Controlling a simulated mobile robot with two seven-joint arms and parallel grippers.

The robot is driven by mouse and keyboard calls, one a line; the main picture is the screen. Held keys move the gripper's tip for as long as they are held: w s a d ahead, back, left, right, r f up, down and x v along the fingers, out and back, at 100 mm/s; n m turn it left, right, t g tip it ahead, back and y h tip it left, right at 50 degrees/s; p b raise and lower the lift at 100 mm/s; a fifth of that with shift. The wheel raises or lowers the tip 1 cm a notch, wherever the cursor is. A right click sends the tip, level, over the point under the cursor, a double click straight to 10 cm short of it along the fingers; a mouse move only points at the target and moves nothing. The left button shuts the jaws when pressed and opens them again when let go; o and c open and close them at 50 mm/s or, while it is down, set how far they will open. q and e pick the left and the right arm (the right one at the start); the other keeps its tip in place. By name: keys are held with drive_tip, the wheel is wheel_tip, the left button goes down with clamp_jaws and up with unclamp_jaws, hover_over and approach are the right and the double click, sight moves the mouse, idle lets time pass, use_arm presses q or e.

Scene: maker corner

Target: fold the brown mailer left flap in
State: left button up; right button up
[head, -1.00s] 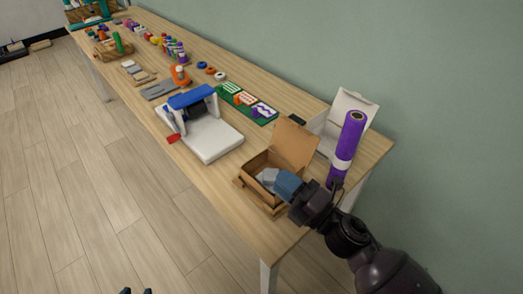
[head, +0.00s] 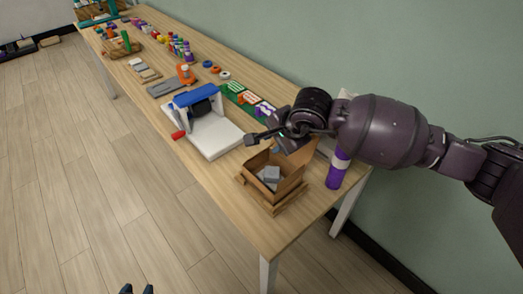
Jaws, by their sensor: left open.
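The brown mailer (head: 287,190) is an open cardboard box near the table's front right corner. Grey blocks (head: 271,174) lie inside it. Its tall back flap (head: 306,158) stands up, partly hidden behind my right arm. A brown flap at its left side (head: 257,162) stands raised. My right gripper (head: 264,140) is above and behind the mailer's left side, apart from it, with dark fingers pointing left; their gap is unclear.
A purple roll (head: 335,176) stands right of the mailer. A white machine with a blue top (head: 208,132) stands to its left. A green tray with coloured pieces (head: 237,92) lies behind. Small items line the far table (head: 262,238); its front right corner is bare.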

drive_tip(key=x, duration=0.3)
drive_tip(key=b+x, duration=0.1)
drive_tip(key=x, duration=0.6)
drive_tip(key=shift+w+d+f+b, duration=0.15)
drive_tip(key=shift+w+f+b, duration=0.05)
drive_tip(key=shift+w+b, duration=0.2)
drive_tip(key=shift+c, duration=0.2)
clamp_jaws()
